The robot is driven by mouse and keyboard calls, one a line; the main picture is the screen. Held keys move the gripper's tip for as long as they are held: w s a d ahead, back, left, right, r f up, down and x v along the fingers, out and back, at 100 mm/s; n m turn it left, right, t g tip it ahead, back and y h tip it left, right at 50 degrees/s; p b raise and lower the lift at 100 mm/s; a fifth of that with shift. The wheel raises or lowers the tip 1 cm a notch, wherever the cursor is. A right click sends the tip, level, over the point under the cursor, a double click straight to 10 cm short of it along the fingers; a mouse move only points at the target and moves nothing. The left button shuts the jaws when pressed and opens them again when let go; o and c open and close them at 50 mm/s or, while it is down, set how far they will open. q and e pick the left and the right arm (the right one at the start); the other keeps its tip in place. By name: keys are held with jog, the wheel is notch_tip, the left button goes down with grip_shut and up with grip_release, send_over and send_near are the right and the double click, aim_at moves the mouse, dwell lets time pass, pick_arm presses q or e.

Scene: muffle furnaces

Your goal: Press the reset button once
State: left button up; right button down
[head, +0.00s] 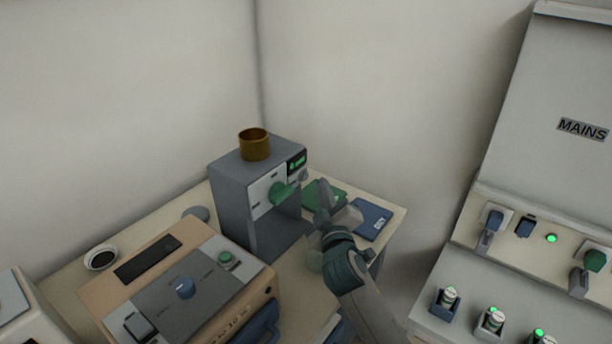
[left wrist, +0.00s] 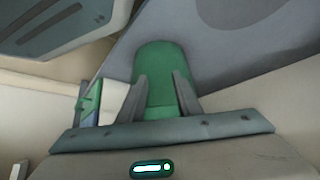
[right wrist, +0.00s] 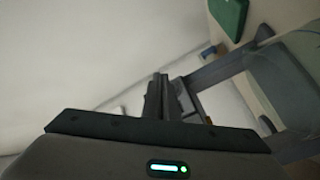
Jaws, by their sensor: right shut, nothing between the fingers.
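No label reading "reset" is legible. A green round button (head: 226,258) sits on the grey top panel of the tan box (head: 205,240), with a blue knob (head: 185,288) on the same panel.
The grey machine has a green handle (head: 283,193), a small lit display (head: 297,162) and a brown cup (head: 254,145) on top. A blue booklet (head: 371,220) lies at the table's right. A MAINS panel (head: 535,105) with switches and green lights stands at right.

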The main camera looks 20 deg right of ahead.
jog(key=s+d, duration=0.1)
jog(key=s, duration=0.1)
jog(key=shift+s+d+p, duration=0.35)
jog(key=shift+s+p, duration=0.05)
dwell(0.7)
